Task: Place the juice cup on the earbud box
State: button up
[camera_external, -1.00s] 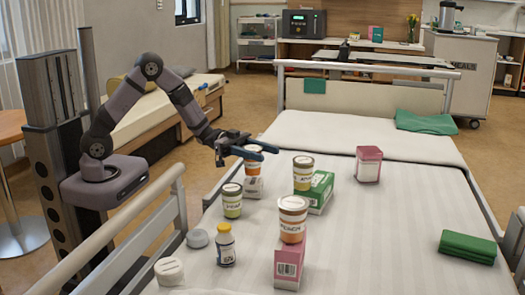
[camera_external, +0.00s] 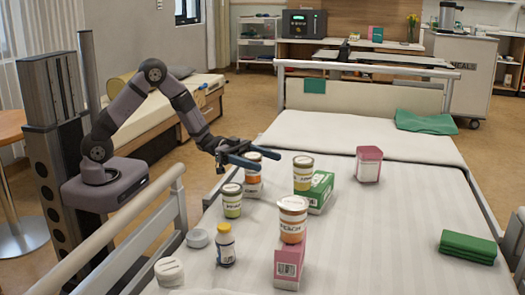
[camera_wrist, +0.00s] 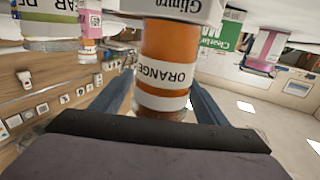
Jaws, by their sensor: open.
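My gripper (camera_external: 260,158) is open, with its blue fingers either side of an orange juice cup (camera_external: 252,180). In the wrist view, my gripper (camera_wrist: 163,98) has this cup (camera_wrist: 166,60), labelled ORANGE, between its fingers, with gaps showing. The cup stands on a small white box (camera_wrist: 185,8), partly cut off there. Other labelled cups are a peach cup (camera_external: 292,222) on a pink box (camera_external: 289,262), a pear cup (camera_external: 232,204) on the bed, and a cup (camera_external: 303,170) by a green box (camera_external: 319,190). I cannot tell which box is the earbud box.
A separate pink box (camera_external: 369,165) stands on the bed with a bare top. A small bottle (camera_external: 225,246), a grey lid-like item (camera_external: 197,238) and a white jar (camera_external: 169,271) are near the left rail. Folded green cloth (camera_external: 467,247) lies right. The bed's right middle is clear.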

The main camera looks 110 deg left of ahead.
jog(key=shift+r, duration=0.15)
jog(key=shift+s+a, duration=0.15)
jog(key=shift+s, duration=0.1)
jog(key=p+v, duration=0.2)
jog(key=v, duration=0.9)
jog(key=shift+s, duration=0.25)
